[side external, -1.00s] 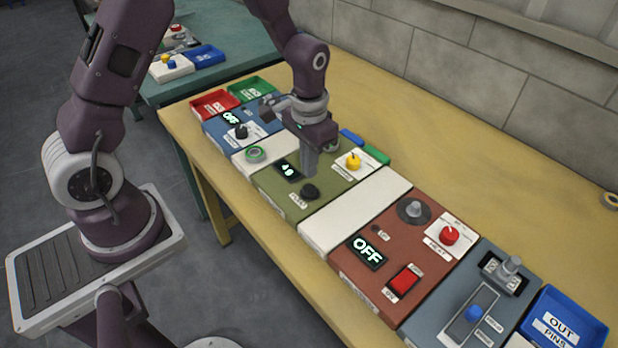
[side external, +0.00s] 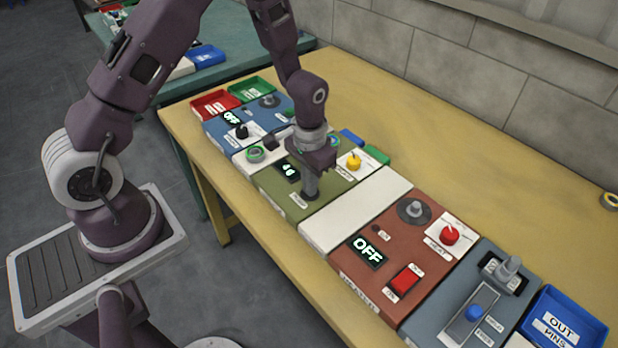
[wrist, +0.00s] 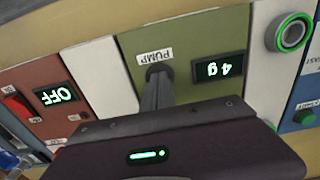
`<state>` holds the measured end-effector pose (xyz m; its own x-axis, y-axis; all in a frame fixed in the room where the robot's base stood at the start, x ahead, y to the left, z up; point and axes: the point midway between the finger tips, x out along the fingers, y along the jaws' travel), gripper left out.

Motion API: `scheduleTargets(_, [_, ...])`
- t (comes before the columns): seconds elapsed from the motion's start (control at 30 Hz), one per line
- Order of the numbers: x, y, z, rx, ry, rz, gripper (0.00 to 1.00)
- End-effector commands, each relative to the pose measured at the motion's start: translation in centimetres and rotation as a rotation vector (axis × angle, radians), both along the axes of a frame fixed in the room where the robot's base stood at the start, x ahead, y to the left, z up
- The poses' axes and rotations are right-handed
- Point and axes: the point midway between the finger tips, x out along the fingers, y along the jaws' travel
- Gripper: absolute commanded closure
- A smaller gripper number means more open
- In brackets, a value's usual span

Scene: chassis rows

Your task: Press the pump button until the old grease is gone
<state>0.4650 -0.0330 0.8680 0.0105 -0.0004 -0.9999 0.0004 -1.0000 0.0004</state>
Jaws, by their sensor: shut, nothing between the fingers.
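The green pump panel (side external: 267,186) sits in the row of units on the yellow table. Its lit display (side external: 287,170) reads about 4 g, also in the wrist view (wrist: 219,68). The dark round pump button (wrist: 156,70) is beside the PUMP label (wrist: 155,55). My gripper (side external: 311,194) is shut and empty, pointing down with its fingertips at the button. The fingers cover most of the button, so I cannot tell whether it is pushed in. No grease is clearly visible.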

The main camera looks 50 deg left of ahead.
Motion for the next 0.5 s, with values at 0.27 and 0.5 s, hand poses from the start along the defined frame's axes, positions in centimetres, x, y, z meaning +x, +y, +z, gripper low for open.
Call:
scheduleTargets(0.27, [-0.4, 0.0, -0.3, 0.001, 0.011, -0.001, 1.0])
scheduleTargets(0.5, [-0.1, 0.0, 4.7, 0.001, -0.004, 0.0, 1.0])
